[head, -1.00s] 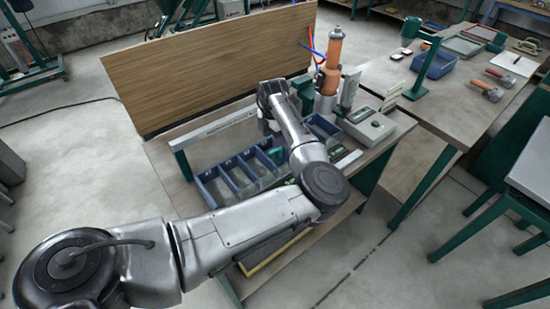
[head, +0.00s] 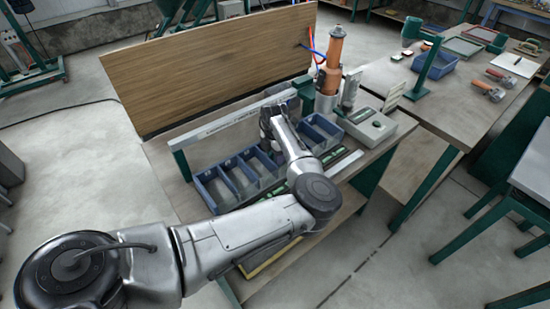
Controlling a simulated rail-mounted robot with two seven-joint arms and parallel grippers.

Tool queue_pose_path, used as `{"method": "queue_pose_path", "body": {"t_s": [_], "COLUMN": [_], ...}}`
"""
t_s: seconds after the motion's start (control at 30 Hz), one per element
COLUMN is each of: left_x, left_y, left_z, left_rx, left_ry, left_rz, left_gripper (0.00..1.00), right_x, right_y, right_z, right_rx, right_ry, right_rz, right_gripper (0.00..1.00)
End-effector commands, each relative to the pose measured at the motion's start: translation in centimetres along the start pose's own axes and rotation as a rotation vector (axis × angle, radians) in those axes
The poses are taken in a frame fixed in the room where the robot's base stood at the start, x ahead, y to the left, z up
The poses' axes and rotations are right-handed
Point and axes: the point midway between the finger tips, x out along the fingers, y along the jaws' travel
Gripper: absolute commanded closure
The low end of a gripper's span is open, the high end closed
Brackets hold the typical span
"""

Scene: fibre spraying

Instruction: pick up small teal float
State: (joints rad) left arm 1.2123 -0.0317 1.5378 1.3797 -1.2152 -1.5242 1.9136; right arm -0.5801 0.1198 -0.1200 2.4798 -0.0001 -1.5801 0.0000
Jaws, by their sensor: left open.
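My left gripper (head: 271,140) is open and points down over the row of blue bins (head: 222,196) on the near bench. Its fingertips are small and partly lost against the bins and my forearm. I cannot tell whether anything is between or under them. Thin dark green strips or tools (head: 348,161) lie on the bench just right of the bins, partly behind my arm. I cannot pick out a small teal float for certain among these. My right gripper is not in view.
An orange spray tool (head: 331,62) with red and blue hoses stands behind the bins. A pale grey box (head: 370,127) sits right of it. A wooden panel (head: 215,65) rises along the back. A second bench holds a blue tray (head: 436,65) and hand tools.

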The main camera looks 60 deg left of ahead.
Motion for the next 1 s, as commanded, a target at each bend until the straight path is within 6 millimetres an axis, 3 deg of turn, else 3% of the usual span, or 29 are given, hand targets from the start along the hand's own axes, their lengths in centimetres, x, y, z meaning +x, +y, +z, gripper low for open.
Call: {"method": "queue_pose_path", "body": {"t_s": [0.17,0.7,1.0], "left_x": [-0.05,-0.09,-0.22], "left_y": [0.01,-0.02,-0.01], "left_z": [0.02,0.03,0.04], "left_rx": [0.0,0.0,0.0], "left_ry": [-0.001,-0.001,-0.001], "left_rz": [0.0,0.0,0.0], "left_gripper": [0.49,1.0,1.0], "right_x": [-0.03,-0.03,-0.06], "right_y": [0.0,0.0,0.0], "right_z": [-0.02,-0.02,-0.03], "right_rx": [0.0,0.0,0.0], "right_ry": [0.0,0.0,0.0], "right_rz": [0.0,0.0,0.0], "right_gripper": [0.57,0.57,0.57]}}
